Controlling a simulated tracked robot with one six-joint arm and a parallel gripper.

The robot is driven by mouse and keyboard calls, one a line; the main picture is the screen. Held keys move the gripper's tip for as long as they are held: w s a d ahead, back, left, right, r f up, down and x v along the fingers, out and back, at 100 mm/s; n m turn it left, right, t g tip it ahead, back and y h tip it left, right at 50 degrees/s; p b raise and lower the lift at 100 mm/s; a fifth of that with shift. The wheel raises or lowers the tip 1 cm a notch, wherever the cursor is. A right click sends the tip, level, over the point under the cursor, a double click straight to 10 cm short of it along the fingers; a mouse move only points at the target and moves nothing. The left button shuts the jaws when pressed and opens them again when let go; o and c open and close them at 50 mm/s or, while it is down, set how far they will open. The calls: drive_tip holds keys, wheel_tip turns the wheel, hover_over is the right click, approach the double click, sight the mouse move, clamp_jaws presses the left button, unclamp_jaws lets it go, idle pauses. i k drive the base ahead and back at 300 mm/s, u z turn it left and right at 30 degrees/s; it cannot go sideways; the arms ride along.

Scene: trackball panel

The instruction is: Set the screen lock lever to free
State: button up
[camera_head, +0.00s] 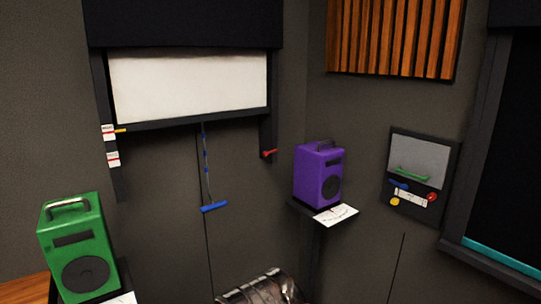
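A white pull-down screen (188,87) hangs in a dark frame on the wall. A small red lever (269,153) sticks out at the lower end of the frame's right rail, pointing right and slightly up. A small yellow piece (120,130) sits on the left rail beside an upper label (108,132); a lower label (113,159) is below it. The label text is too small to read, so I cannot tell which piece is the lock lever. A blue pull handle (214,206) hangs on a cord below the screen. No gripper fingers show.
A green speaker (75,245) stands at lower left. A purple speaker (319,175) stands on a shelf with a white paper (336,214). A panel (419,172) with coloured controls is on the right wall. A dark metallic part shows at the bottom edge.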

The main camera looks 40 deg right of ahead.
sight(265, 154)
drive_tip(key=z, duration=0.35)
drive_tip(key=i, duration=0.95)
drive_tip(key=u, duration=0.3)
